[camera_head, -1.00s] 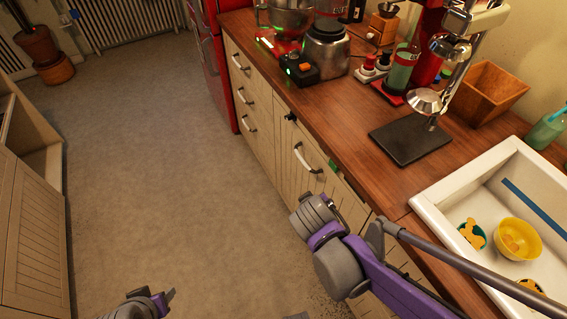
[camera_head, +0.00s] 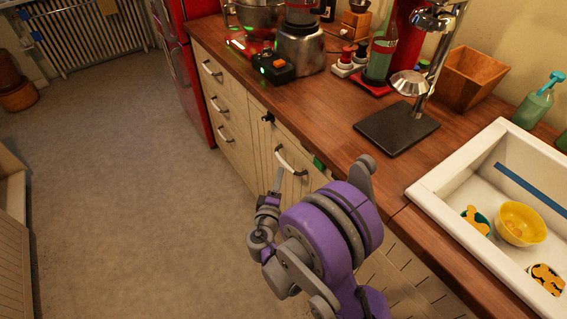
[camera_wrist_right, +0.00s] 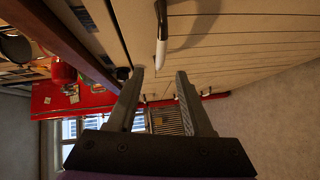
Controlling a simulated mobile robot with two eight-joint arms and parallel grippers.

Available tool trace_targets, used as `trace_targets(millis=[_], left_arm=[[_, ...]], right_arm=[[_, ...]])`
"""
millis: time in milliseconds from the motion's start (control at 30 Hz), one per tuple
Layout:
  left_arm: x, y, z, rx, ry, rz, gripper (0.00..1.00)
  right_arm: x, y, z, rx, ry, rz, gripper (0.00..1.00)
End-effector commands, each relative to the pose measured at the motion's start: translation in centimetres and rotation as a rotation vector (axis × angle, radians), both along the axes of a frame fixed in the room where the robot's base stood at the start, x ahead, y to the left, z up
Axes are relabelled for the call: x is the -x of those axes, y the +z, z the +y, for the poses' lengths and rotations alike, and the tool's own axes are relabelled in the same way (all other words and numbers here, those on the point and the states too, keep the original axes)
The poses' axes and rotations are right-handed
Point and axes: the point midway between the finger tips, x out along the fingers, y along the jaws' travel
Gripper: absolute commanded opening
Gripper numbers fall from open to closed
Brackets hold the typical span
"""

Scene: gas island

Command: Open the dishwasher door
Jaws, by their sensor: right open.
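The dishwasher door (camera_head: 262,148) appears to be the cream grooved front panel under the wooden counter, and it looks shut. Its curved pale metal handle (camera_head: 290,161) is near the top of the panel. The white handle (camera_wrist_right: 161,30) lies just beyond the fingertips there. My right arm hides the lower part of the door. My left gripper is out of view.
Cream drawers (camera_head: 225,100) with similar handles stand left of the door, beside a red fridge (camera_head: 187,70). The wooden counter (camera_head: 330,120) overhangs above, with a white sink (camera_head: 430,190) at right. The grey floor (camera_head: 130,180) in front is clear.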

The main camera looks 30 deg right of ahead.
Motion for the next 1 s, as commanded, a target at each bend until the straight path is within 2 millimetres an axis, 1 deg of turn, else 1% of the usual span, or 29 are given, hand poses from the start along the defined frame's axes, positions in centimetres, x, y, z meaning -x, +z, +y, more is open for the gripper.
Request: trace_targets(millis=[33, 200, 400, 600, 867, 967, 1000], left_arm=[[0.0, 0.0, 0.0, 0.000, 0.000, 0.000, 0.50], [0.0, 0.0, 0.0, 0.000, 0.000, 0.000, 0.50], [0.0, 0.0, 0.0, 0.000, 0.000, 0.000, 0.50], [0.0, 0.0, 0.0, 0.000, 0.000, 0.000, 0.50], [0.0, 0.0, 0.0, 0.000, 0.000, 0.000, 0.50], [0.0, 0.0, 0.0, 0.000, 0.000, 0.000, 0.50], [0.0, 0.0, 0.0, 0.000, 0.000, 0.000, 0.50]], right_arm=[[-0.7, -0.1, -0.8, 0.001, -0.005, 0.000, 0.51], [-3.3, -0.6, -2.9, -0.001, -0.005, 0.000, 0.51], [-5.7, -1.0, -4.9, -0.001, -0.003, 0.001, 0.51], [-6.7, -1.2, -5.7, -0.001, -0.002, 0.000, 0.51], [-6.8, -1.2, -5.7, -0.002, -0.002, 0.001, 0.51], [-6.7, -1.2, -5.7, -0.002, -0.002, 0.001, 0.35], [-6.7, -1.2, -5.7, -0.002, -0.002, 0.001, 0.27]])
